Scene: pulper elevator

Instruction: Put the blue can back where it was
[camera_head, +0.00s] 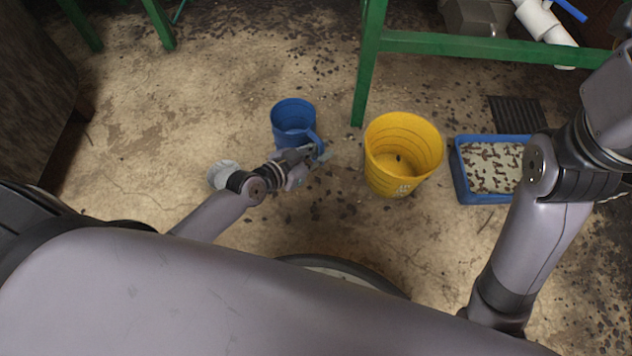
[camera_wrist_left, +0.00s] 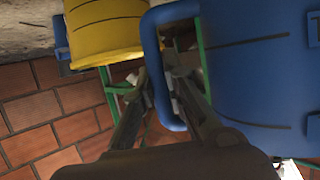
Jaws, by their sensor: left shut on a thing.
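The blue can (camera_head: 292,117) is upright, with its open top facing up, left of centre in the head view. Its large blue body (camera_wrist_left: 262,70) fills the right of the left wrist view, and its handle loops out to the left. My left gripper (camera_head: 314,154) is at the can's handle side. In the left wrist view its fingers (camera_wrist_left: 168,88) are shut on the handle. Whether the can's base touches the floor cannot be told. My right arm comes in at the right, but its gripper is not clearly visible.
A yellow bucket (camera_head: 401,155) stands right of the can. A blue tray (camera_head: 463,183) with dark bits is farther right. A green frame (camera_head: 367,75) has a leg behind the bucket. A white round object (camera_head: 222,174) lies beside my left arm. Floor left of the can is clear.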

